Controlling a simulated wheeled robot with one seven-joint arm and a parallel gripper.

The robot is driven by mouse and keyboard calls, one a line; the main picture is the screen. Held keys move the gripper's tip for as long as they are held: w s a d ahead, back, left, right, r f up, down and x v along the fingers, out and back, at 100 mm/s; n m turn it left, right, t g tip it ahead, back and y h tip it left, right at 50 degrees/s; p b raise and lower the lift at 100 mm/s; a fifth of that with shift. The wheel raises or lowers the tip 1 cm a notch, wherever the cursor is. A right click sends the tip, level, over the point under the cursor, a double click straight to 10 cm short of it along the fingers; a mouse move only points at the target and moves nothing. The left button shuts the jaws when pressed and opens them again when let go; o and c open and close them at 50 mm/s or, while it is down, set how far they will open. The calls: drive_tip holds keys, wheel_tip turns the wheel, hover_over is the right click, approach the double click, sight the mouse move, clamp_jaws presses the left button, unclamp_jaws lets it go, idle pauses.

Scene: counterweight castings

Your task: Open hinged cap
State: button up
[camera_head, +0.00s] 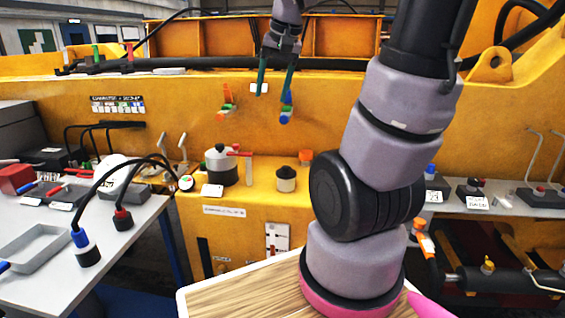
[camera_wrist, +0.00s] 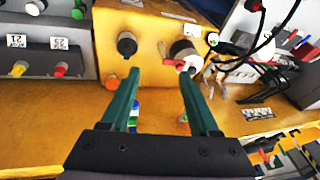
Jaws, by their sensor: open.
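My gripper (camera_head: 273,94) hangs from above in the head view, its two teal fingers apart and nothing visible between them. It also shows in the wrist view (camera_wrist: 158,74). I cannot tell for sure which part is the hinged cap. A grey canister with a black top (camera_head: 221,167) stands on the yellow ledge, below and left of the gripper, with a red lever beside it. It also shows in the wrist view (camera_wrist: 184,47). A smaller pot with a black lid (camera_head: 286,179) stands to its right and shows in the wrist view (camera_wrist: 127,46). Both look closed.
Coloured fittings (camera_head: 226,101) stick out of the yellow wall near the fingers. A grey table (camera_head: 120,275) with a tray and cabled plugs is at left. My arm hides the right of the ledge.

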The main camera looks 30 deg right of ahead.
drive_tip(key=w+d+f+m+g, duration=0.1)
drive_tip(key=w+d+f+g, duration=0.2)
drive_tip(key=w+d+f, duration=0.35)
drive_tip(key=g, duration=0.1)
hover_over(286, 166)
wheel_tip(286, 166, down, 8)
drive_tip(key=shift+h, duration=0.4)
wheel_tip(286, 166, down, 11)
drive_tip(key=shift+a+f, duration=0.1)
drive_tip(key=shift+a, duration=0.05)
clamp_jaws()
idle(0.6)
